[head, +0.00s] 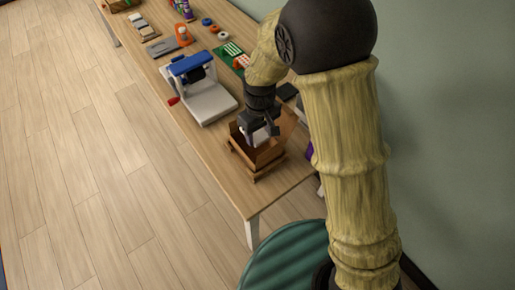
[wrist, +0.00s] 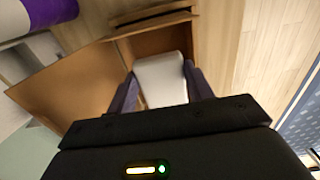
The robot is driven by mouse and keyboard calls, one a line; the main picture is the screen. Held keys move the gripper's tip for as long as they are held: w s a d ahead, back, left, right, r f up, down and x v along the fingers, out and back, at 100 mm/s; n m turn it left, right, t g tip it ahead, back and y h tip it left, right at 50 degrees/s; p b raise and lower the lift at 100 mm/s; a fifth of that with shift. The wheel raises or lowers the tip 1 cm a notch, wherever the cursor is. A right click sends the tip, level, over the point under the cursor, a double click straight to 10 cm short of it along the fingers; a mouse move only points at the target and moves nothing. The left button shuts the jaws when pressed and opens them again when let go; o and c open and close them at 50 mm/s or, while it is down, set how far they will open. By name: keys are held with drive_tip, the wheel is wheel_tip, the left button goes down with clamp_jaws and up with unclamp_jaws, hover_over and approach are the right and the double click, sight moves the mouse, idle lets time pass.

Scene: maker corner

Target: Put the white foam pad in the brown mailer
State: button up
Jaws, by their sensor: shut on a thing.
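The white foam pad (wrist: 161,79) is between the two fingers of my gripper (wrist: 160,88) in the wrist view. The gripper is shut on it. The brown mailer (wrist: 62,86) is an open box with its flaps out, under and around the pad in that view. In the head view my gripper (head: 260,132) points down at the mailer (head: 267,157), and a bit of the white pad (head: 260,137) shows at its mouth. The fingers hide part of the pad, and I cannot tell how deep it sits.
The mailer stands near the front end of the wooden table (head: 222,160). A white and blue machine (head: 204,92) stands farther back. A green board (head: 229,50), an orange item (head: 183,35) and several small things lie beyond. A wall runs along the right.

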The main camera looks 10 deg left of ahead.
sight(260, 135)
wheel_tip(260, 135, down, 5)
drive_tip(key=shift+w+r, duration=0.1)
drive_tip(key=shift+f, duration=1.95)
drive_tip(key=shift+f, duration=0.1)
drive_tip(key=o, duration=0.7)
wheel_tip(260, 135, up, 12)
drive_tip(key=shift+r, duration=0.15)
